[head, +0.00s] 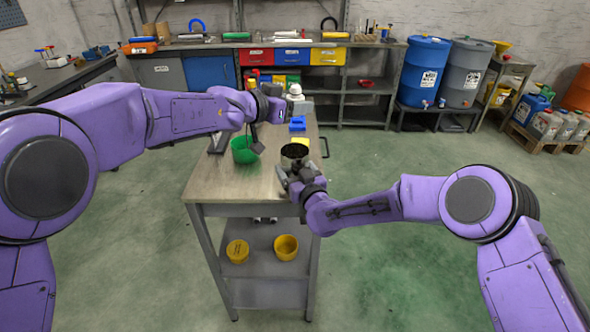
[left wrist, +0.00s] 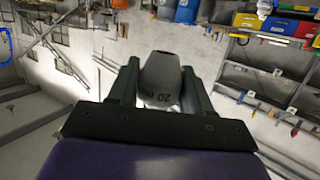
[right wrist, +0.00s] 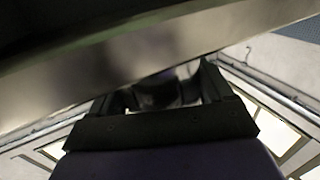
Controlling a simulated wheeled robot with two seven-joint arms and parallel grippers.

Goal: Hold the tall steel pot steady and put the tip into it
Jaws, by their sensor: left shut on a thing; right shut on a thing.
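My left gripper (head: 292,108) is raised above the table, left of and beyond the pot in the head view. It is shut on a grey tapered tip (left wrist: 160,80) with "20 m" lettering, seen between the fingers in the left wrist view. The tip's far end is hard to make out in the head view. The steel pot (head: 295,151) stands at the table's right edge, with a dark opening facing up. My right gripper (head: 298,178) is shut on its near side. In the right wrist view the pot is dark and unclear. The tip is apart from the pot.
A green container (head: 244,151) stands left of the pot on the wooden table (head: 220,180). A blue block (head: 297,124) and a yellow item (head: 300,141) lie beyond the pot. Yellow bowls (head: 286,247) sit on the lower shelf. The table's front left is clear.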

